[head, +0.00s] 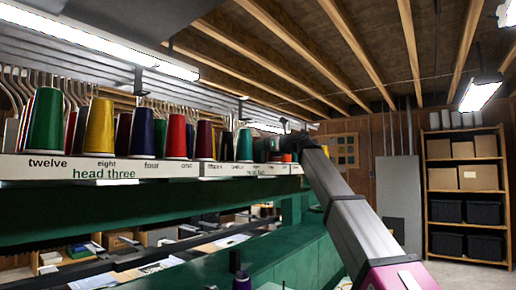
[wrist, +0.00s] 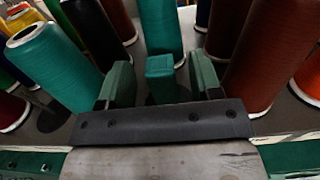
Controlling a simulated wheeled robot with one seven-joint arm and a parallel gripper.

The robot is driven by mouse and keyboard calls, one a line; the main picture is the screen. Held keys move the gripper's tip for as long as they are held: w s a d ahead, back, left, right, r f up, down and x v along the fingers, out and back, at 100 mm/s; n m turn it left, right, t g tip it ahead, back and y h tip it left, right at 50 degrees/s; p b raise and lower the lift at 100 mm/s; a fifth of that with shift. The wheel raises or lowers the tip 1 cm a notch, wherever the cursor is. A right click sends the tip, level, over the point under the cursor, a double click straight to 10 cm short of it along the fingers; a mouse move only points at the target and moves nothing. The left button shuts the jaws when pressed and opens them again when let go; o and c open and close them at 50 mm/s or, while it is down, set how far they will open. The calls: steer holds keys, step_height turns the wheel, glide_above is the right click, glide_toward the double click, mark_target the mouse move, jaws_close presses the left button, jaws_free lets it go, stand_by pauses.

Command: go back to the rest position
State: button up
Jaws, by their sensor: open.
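My gripper (wrist: 160,64) is open in the wrist view, its two green-padded fingers apart. A small teal block-like piece (wrist: 160,80) shows between the fingers; I cannot tell whether it is loose or touched by them. Teal thread cones (wrist: 55,60) stand close to the left and just beyond, and dark red cones (wrist: 275,60) stand close on the right. In the head view my arm reaches up from the lower right to the far end of the thread rack (head: 130,168). The gripper there is small, dark and partly hidden among the cones.
Colored thread cones (head: 99,127) line the labelled rack on the left. A green machine table (head: 285,255) lies below, with a dark spool (head: 242,281) on it. Shelves with boxes (head: 465,205) stand at the back right. Floor shows clear before them.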

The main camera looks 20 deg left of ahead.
steer(key=v, duration=0.7)
steer(key=w+d+f+n+h, duration=0.1)
steer(key=w+d+f+h, duration=0.15)
steer(key=f, duration=0.65)
steer(key=w+d+f+n+t+h, duration=0.15)
steer(key=d+f, duration=0.25)
steer(key=f, duration=0.5)
steer(key=w+d+f+n+h, duration=0.1)
steer(key=w+d+f+n, duration=0.15)
steer(key=f, duration=0.65)
steer(key=d+f+n+h, duration=0.2)
steer(key=d+f, duration=0.4)
steer(key=f, duration=0.5)
steer(key=d+f+n+h, duration=0.15)
steer(key=d+f, duration=0.35)
steer(key=f, duration=0.6)
steer(key=s+d+f+n+g+h, duration=0.2)
steer(key=s+d+f, duration=0.5)
steer(key=f, duration=0.5)
steer(key=s+d+f+n+g+h, duration=0.2)
steer(key=s+d+f+n+h, duration=0.2)
steer(key=d+f, duration=0.7)
steer(key=s+d+f+n+g+h, duration=0.2)
steer(key=s+d+f+n, duration=0.4)
steer(key=s+d+f, duration=0.3)
step_height(320, 180, down, 5)
steer(key=s+h, duration=0.1)
steer(key=s, duration=0.2)
steer(key=shift+d+r+n, duration=0.25)
steer(key=shift+n, duration=0.1)
